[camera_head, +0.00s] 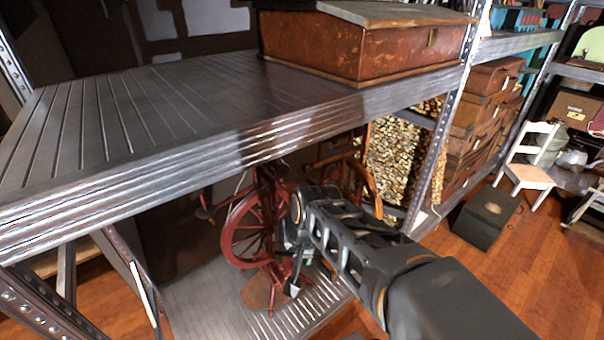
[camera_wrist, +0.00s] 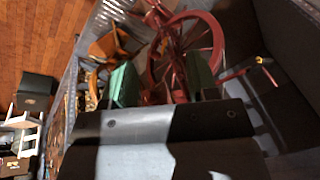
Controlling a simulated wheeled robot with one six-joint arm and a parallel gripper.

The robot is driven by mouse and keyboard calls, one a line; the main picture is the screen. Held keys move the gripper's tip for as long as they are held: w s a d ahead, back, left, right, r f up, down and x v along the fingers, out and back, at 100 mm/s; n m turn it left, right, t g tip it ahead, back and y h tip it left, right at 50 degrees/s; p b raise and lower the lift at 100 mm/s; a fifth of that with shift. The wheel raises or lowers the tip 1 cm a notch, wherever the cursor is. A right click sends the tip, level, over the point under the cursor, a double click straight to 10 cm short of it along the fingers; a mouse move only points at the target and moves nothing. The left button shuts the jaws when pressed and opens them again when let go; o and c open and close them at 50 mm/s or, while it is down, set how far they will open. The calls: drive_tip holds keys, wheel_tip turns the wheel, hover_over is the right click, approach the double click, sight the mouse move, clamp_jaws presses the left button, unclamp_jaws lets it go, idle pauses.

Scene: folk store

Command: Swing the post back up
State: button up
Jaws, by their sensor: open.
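A dark red spinning wheel (camera_head: 244,232) stands on the lower metal shelf, under the upper shelf. In the wrist view its spoked wheel (camera_wrist: 216,45) is just beyond my fingers. A thin red bar (camera_head: 208,211) sticks out at its left side, roughly level; in the wrist view a similar red bar (camera_wrist: 240,72) shows at the right. I cannot tell for sure which part is the post. My gripper (camera_wrist: 162,80) is open, its two green fingers apart, with red parts seen between and behind them. In the head view my gripper is mostly hidden behind my arm, near the wheel's right side.
The upper metal shelf (camera_head: 120,120) hangs close above my arm and carries a worn red box (camera_head: 375,45). A brown wooden wheel-like piece (camera_head: 357,182) stands behind my arm. A black box (camera_head: 486,217) and white chair (camera_head: 528,172) are on the open floor at right.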

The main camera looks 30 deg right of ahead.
drive_tip(key=w+d+f+m+t+y+b, duration=0.25)
drive_tip(key=w+d+m+y, duration=0.45)
drive_tip(key=m, duration=1.5)
drive_tip(key=w+d+r+m+t+h+b, duration=0.1)
drive_tip(key=w+d+m+t+h, duration=0.3)
drive_tip(key=d+m, duration=0.65)
drive_tip(key=w+d+m+t, duration=0.3)
drive_tip(key=d+m+t, duration=0.2)
drive_tip(key=d+m, duration=0.55)
drive_tip(key=x, duration=1.2)
drive_tip(key=shift+w, duration=0.45)
drive_tip(key=shift+d+r, duration=0.15)
clamp_jaws()
